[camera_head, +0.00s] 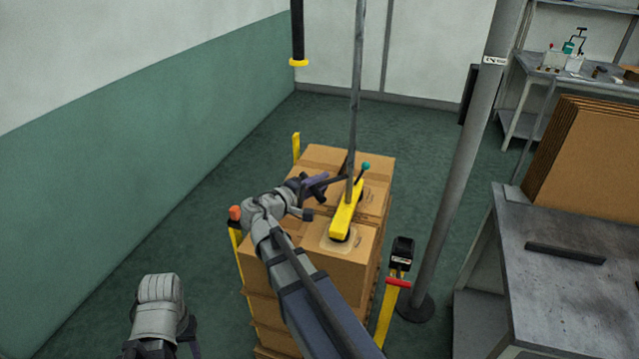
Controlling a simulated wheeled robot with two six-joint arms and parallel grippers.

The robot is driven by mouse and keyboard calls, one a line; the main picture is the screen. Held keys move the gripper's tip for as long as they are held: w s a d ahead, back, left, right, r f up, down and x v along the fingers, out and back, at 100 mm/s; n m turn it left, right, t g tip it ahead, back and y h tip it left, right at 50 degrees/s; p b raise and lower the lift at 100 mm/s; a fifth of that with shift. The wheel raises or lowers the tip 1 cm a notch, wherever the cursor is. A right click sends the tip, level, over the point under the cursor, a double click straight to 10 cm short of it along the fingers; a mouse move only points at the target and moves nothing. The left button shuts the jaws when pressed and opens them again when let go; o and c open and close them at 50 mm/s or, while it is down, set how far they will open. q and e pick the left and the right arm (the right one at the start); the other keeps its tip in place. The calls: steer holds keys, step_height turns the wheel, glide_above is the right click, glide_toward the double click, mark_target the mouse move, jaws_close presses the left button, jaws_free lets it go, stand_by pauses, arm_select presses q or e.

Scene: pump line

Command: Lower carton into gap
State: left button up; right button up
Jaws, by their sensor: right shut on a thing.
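Brown cartons (368,262) form a stack in the middle of the head view. A yellow vacuum lifter bar (345,216) hangs from a grey tube (356,90) and lies over the carton tops. A teal knob (365,167) stands at its far end. My right gripper (335,181) is shut on the lifter's dark handle, just left of the tube. My right arm covers the left part of the near carton. The gap is hidden, and I cannot tell whether the carton under the lifter touches its neighbours.
Yellow posts (296,147) stand around the stack, one with an orange cap (235,212). A grey pole (450,190) and a black device (402,250) stand to the right. A grey table (570,310) holds flat cardboard (590,160). The left floor is clear.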

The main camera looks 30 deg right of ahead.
jaws_close()
stand_by(0.8)
step_height(320, 180, down, 10)
steer(key=b, duration=1)
steer(key=shift+r, duration=0.1)
steer(key=o, duration=0.8)
jaws_free()
steer(key=shift+c, duration=0.2)
steer(key=shift+a, duration=0.1)
